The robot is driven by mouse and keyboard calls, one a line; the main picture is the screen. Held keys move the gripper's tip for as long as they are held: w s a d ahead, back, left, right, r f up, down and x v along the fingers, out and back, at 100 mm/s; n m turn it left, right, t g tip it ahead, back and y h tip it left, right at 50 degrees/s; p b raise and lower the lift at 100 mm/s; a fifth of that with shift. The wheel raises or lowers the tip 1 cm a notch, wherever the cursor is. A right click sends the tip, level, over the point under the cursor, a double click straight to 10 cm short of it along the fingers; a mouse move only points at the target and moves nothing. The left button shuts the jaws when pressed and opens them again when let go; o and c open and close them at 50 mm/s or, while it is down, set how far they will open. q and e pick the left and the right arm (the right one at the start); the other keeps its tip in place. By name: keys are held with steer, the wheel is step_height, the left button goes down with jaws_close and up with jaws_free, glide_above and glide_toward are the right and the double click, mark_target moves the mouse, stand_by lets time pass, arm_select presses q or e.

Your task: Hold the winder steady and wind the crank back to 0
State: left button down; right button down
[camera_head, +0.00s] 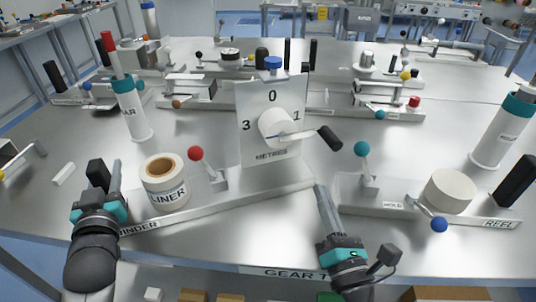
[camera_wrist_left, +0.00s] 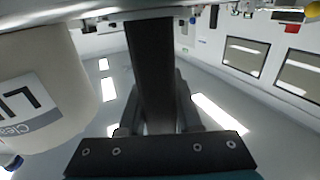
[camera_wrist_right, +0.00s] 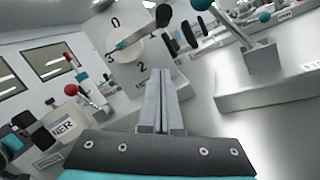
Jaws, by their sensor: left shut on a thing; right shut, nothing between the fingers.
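The winder (camera_head: 285,178) is a long pale base with an upright dial plate marked 0, 1 and 3. A white crank hub (camera_head: 277,128) sits on the plate; its arm points right, and the black crank handle (camera_head: 330,138) is just below the 1. The right wrist view shows the handle (camera_wrist_right: 163,15) and a 2 low on the dial. My left gripper (camera_head: 110,172) is shut on a black upright grip (camera_head: 98,175) at the winder's left end, also in the left wrist view (camera_wrist_left: 150,70). My right gripper (camera_head: 320,190) is shut and empty, below the handle, near the base's right end.
A LINER roll (camera_head: 165,182) and a red-ball lever (camera_head: 196,154) stand on the winder base. To the right, another base carries a teal-ball lever (camera_head: 362,149), a white roll (camera_head: 450,190) and a blue knob (camera_head: 439,224). A white cylinder (camera_head: 132,110) stands behind left.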

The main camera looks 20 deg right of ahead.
mark_target(299, 134)
steer(key=x, duration=0.5)
steer(key=shift+s, duration=0.1)
steer(key=shift+w+d+r, duration=0.1)
steer(key=shift+d+r, duration=0.45)
steer(key=shift+r, duration=0.25)
steer(key=shift+w+d+r, duration=0.1)
steer(key=shift+d+r, duration=0.45)
steer(key=shift+r, duration=0.3)
steer(key=shift+d+r+n+y, duration=0.2)
steer(key=shift+r+n+y, duration=0.2)
steer(key=shift+r+n, duration=0.45)
